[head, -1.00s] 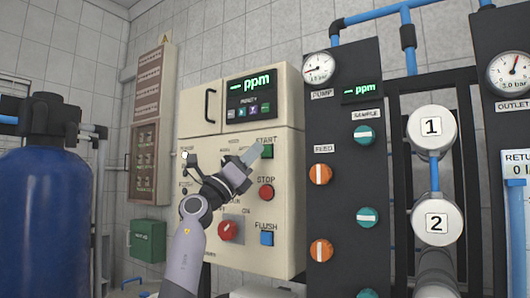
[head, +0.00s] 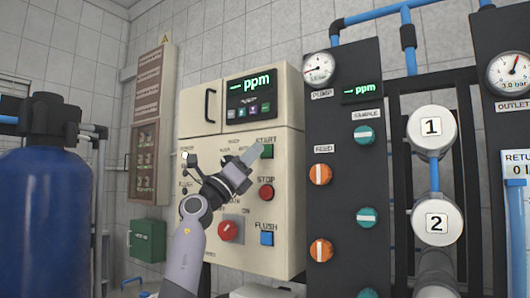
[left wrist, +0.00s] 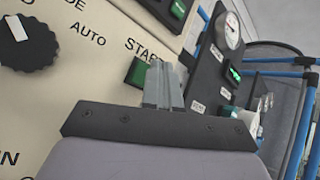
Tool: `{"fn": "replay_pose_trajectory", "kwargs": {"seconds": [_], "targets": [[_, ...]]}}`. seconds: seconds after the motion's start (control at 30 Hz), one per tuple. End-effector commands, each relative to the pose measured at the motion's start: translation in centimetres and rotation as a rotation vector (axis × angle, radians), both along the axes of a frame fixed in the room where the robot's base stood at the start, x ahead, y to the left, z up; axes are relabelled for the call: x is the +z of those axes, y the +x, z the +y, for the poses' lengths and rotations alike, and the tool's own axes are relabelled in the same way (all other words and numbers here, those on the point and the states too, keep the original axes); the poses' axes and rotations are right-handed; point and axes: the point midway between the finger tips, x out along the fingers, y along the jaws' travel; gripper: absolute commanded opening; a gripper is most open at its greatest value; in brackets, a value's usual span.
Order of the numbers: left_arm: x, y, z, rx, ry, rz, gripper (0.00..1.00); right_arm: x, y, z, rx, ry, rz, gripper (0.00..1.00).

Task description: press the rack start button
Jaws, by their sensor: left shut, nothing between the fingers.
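The green START button (head: 267,151) is on the right side of the cream control panel (head: 225,150), under its START label. It also shows in the left wrist view (left wrist: 137,72), partly covered by my fingers. My left gripper (head: 253,154) is shut and empty, its fingertips at the left edge of the button in the head view. In the left wrist view the fingers lie over the button's right side. I cannot tell whether they touch it. My right gripper is not in view.
Below START are the red STOP button (head: 266,192) and the blue FLUSH button (head: 267,238). A red knob (head: 229,231) is lower left. A dark valve panel (head: 340,200) with orange and teal knobs stands right. A blue tank (head: 42,220) stands left.

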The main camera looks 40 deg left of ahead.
Motion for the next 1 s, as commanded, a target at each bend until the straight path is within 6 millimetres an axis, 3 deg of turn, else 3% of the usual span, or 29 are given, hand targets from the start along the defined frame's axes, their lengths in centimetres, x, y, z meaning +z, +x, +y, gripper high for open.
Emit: {"fn": "replay_pose_trajectory", "kwargs": {"seconds": [1.0], "targets": [[0.0, 1.4, 0.1, -0.001, 0.0, 0.001, 0.0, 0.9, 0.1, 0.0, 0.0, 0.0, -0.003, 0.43]]}}
